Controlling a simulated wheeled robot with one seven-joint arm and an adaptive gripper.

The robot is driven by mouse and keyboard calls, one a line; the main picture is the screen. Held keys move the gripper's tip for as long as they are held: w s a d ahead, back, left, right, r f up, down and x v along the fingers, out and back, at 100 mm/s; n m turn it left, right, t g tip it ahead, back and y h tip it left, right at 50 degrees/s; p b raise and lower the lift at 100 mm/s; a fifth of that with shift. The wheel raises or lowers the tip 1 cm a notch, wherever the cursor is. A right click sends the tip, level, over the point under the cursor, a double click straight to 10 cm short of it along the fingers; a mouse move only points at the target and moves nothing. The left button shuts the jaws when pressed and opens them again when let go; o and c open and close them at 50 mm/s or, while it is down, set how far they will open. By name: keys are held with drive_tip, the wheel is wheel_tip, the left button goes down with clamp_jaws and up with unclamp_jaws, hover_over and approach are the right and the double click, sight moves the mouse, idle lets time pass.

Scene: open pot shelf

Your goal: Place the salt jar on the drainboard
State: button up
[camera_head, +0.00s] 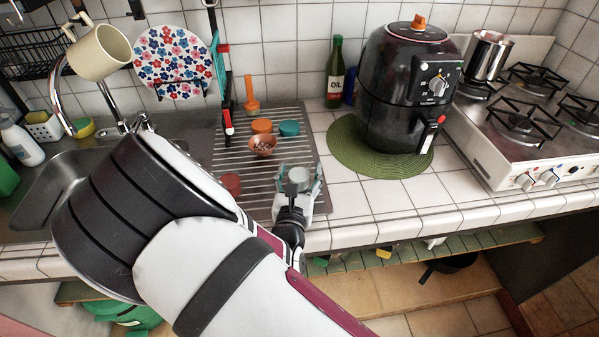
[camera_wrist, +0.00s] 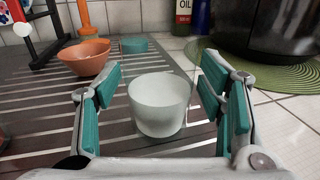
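A pale, frosted, round jar, which I take to be the salt jar (camera_wrist: 160,106), stands upright between the fingers of my gripper (camera_wrist: 160,88). In the head view, the jar (camera_head: 298,174) shows its grey top. My gripper (camera_head: 299,184) is open around it, with a gap between the jar and the teal pads on both sides. The jar appears to rest on the right part of the ribbed metal drainboard (camera_head: 232,158), which also shows in the wrist view (camera_wrist: 50,115). My arm hides part of the drainboard's front left.
An orange-brown bowl (camera_head: 262,144), an orange lidded item (camera_head: 262,126) and a teal one (camera_head: 289,128) stand behind the jar. The air fryer (camera_head: 405,90) stands on a green mat (camera_head: 350,160) to the right. The sink (camera_head: 70,180) is left.

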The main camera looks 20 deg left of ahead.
drive_tip(key=shift+r, duration=0.2)
drive_tip(key=v, duration=1.2)
drive_tip(key=shift+d, duration=0.1)
